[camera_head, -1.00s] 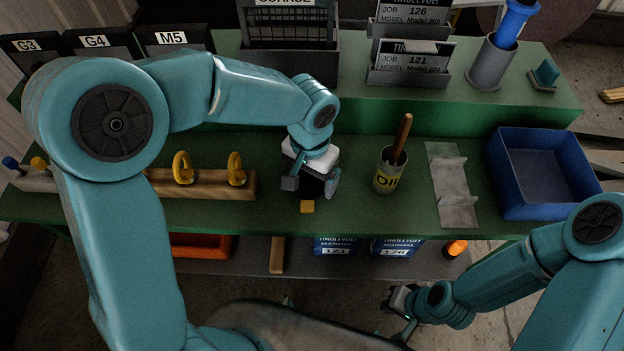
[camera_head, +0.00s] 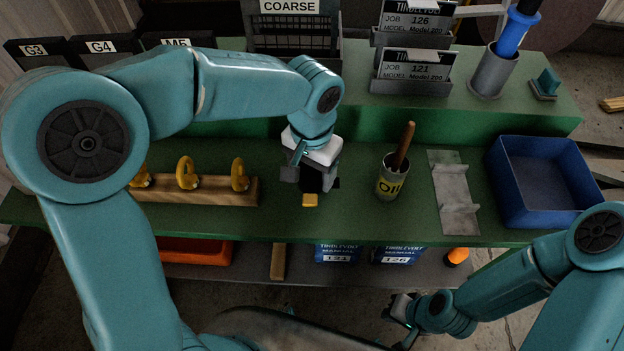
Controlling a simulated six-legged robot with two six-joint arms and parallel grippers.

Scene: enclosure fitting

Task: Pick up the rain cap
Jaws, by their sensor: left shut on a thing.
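My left gripper (camera_head: 312,188) hangs over the middle of the green bench, pointing down. It is shut on a small yellow piece (camera_head: 310,200), whose lower end shows below the dark fingers. The rest of this piece is hidden by the gripper, so I cannot tell its full shape or whether it is the rain cap. A gap between it and the bench is hard to judge. My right gripper (camera_head: 402,318) is low at the bottom right, in front of the bench, away from the things on it. Its finger opening is unclear.
A wooden rack (camera_head: 215,191) with yellow rings stands left of my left gripper. A raised green shelf (camera_head: 400,122) runs behind.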

